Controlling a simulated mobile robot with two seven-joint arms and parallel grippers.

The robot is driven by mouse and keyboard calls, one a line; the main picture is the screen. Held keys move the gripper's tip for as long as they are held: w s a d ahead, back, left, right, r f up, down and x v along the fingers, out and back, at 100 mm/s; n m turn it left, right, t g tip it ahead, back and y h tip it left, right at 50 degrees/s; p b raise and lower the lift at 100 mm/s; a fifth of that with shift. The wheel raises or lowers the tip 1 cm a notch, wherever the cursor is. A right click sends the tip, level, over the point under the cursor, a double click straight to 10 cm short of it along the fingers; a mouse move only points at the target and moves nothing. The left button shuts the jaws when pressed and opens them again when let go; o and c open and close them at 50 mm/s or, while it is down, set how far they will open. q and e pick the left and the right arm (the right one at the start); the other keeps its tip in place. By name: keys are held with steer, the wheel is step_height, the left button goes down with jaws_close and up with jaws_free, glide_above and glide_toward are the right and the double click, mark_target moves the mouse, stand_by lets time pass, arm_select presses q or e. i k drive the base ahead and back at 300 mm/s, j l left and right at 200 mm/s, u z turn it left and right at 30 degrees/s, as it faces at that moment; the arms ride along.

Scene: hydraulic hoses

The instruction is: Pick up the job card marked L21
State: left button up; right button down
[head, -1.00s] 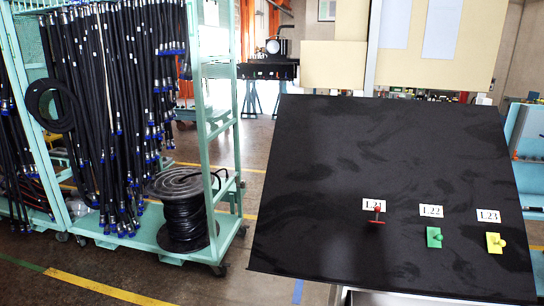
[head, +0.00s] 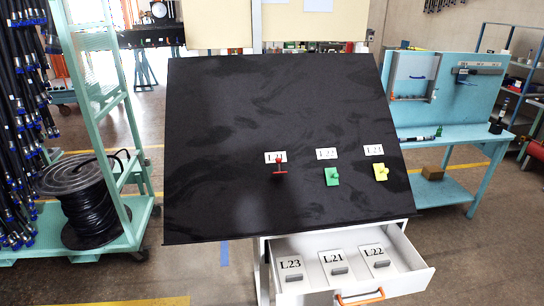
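The job card marked L21 (head: 337,263) lies in the open white drawer (head: 416,274) under the black sloped board. It is the middle card, between the card marked L23 (head: 292,269) on the left and the card marked L22 (head: 377,257) on the right. Each card is white with a grey block near its lower edge. The L21 card's label is readable and nothing covers it. Neither of my grippers is in view.
The black board (head: 240,130) above carries labels L21, L22 and L23 with a red piece (head: 280,168), a green piece (head: 332,177) and a yellow piece (head: 381,172). An orange handle (head: 360,297) is on the drawer front. A blue workbench (head: 455,133) stands right, a hose rack (head: 110,120) left.

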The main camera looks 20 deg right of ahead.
mark_target(338, 271)
steer(key=z, duration=1.2)
